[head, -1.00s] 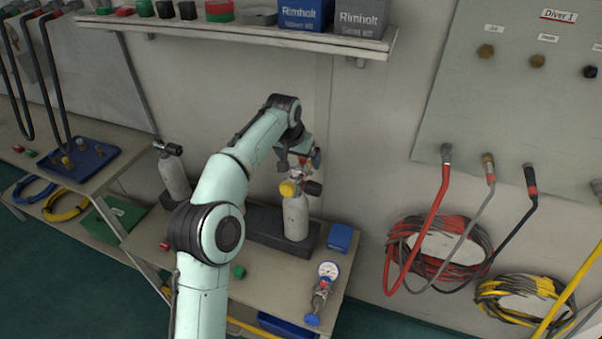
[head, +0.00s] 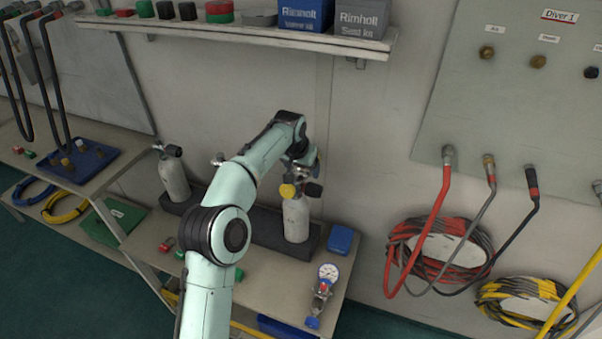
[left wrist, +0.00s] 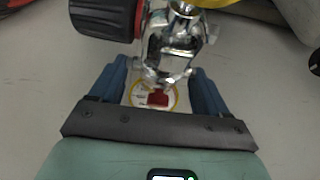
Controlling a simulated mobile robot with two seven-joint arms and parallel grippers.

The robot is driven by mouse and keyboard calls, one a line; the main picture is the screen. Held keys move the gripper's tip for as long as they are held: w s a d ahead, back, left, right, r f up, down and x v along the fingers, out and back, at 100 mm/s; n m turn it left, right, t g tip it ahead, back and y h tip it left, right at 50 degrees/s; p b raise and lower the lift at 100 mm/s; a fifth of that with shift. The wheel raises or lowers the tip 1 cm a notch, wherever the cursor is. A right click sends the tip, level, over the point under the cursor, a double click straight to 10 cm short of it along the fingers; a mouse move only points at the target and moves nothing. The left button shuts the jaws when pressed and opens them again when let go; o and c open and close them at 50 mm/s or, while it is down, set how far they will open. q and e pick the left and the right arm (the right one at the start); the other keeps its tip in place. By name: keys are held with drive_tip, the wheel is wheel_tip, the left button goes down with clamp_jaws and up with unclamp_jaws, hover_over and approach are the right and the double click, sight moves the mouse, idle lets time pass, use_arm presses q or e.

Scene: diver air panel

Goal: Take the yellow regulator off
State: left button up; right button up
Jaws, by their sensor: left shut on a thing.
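The yellow regulator (head: 288,190) is on the valve of the grey cylinder (head: 296,220) that stands at the right end of the dark rack. The valve's black handwheel (head: 314,189) is beside it. My right gripper is not in view.
Another cylinder (head: 174,178) stands at the rack's left end. A regulator with a blue knob (head: 322,293) and a blue box (head: 341,239) are on the bench's right side. A shelf (head: 250,33) overhangs the back. Hoses hang at the right.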

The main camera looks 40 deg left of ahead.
use_arm(q)
drive_tip(key=shift+r, duration=0.15)
drive_tip(key=shift+r, duration=0.55)
drive_tip(key=shift+d+r+p, duration=0.2)
drive_tip(key=shift+r+p, duration=0.05)
drive_tip(key=shift+r, duration=0.4)
drive_tip(key=shift+d+r+p, duration=0.15)
drive_tip(key=shift+r+p, duration=0.05)
drive_tip(key=shift+r, duration=0.4)
drive_tip(key=s+d+b, duration=0.1)
drive_tip(key=d, duration=0.7)
drive_tip(key=s+d+b, duration=0.2)
drive_tip(key=d, duration=0.7)
drive_tip(key=shift+s+b, duration=0.3)
drive_tip(key=shift+f, duration=0.15)
